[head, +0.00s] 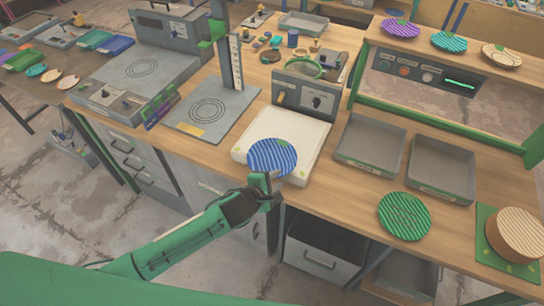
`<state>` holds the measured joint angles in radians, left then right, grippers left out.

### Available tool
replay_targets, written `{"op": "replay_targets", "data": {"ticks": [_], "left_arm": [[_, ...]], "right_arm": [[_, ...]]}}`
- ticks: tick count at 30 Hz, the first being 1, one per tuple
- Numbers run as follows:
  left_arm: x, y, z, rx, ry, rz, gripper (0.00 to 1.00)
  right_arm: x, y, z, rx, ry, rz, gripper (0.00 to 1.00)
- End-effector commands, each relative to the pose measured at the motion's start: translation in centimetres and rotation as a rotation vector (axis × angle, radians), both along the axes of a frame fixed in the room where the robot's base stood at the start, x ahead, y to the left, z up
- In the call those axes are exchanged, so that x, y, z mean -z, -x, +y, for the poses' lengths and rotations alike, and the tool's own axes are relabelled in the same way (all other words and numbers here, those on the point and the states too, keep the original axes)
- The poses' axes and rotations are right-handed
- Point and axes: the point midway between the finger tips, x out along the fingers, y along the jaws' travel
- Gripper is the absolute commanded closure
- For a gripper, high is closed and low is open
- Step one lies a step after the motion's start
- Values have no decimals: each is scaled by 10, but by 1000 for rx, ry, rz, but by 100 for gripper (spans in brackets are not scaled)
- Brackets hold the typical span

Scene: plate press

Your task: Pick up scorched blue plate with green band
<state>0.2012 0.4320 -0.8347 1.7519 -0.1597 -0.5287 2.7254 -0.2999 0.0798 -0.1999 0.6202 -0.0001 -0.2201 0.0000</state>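A blue plate (272,154) with pale stripes and a small green mark near its upper edge is over a white slab (310,165) near the middle of the bench. My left gripper (266,182) is at the plate's near edge and looks shut on that rim. The fingertips are small and partly hidden by the plate. I cannot tell whether the plate touches the slab or is held just above it, nor make out scorching. My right gripper is out of the picture.
A grey tray (346,157) and another grey tray (414,182) lie to the right. A green striped plate (404,229) lies in front of them. A stack of tan plates (522,226) stands at far right. A press with an upright scale (237,74) stands behind left.

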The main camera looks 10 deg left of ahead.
Motion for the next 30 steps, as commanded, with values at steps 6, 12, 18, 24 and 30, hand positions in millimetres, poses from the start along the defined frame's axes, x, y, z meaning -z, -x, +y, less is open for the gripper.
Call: {"op": "replay_targets", "data": {"ticks": [6,12,18,24,30], "left_arm": [[6,-20,-10,0,-1,0,71],[11,-23,-13,0,1,1,71],[11,-23,-12,0,0,1,80],[11,-23,-12,0,0,1,100],[11,-23,-12,0,0,1,100]], "right_arm": [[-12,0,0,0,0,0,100],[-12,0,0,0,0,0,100],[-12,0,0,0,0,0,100],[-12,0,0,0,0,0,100],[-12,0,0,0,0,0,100]]}}
